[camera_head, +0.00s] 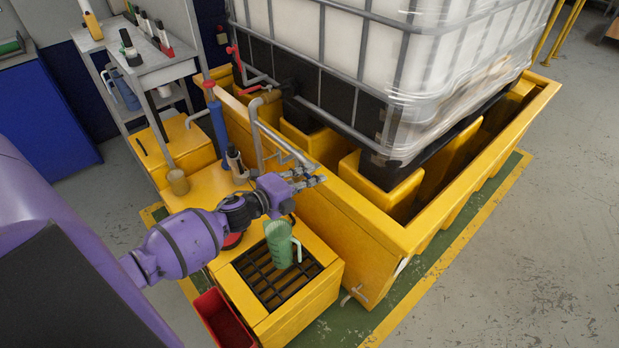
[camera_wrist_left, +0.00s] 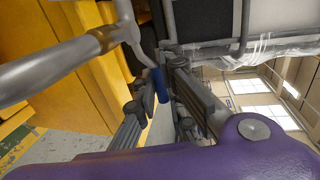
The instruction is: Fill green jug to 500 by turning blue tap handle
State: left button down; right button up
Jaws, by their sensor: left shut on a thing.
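The green jug (camera_head: 279,246) stands upright on the black grate (camera_head: 262,282) of a low yellow box, its handle to the right. Its level and markings are too small to read. A grey pipe (camera_head: 272,128) comes down from the white tank to a tap above and behind the jug. My left gripper (camera_head: 311,180) is at this tap, above the jug. In the left wrist view the blue tap handle (camera_wrist_left: 161,86) sits between the fingers (camera_wrist_left: 157,110), which are shut on it. The spout's outlet and any flow are hard to make out. My right gripper is not in view.
A caged white tank (camera_head: 350,45) stands in a yellow bund (camera_head: 345,215) behind the tap. A red bin (camera_head: 222,318) sits left of the grate box. Bottles stand on a grey trolley (camera_head: 150,68). A dark bottle (camera_head: 236,163) is near my gripper. Floor at right is clear.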

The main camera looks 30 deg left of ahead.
pick_arm(q)
jog(key=shift+s+f, duration=0.25)
jog(key=shift+f, duration=0.3)
jog(key=c, duration=1.9)
grip_release()
jog(key=shift+o, duration=0.2)
jog(key=shift+w+r, duration=0.15)
jog(key=shift+r, duration=0.15)
jog(key=v, duration=1.2)
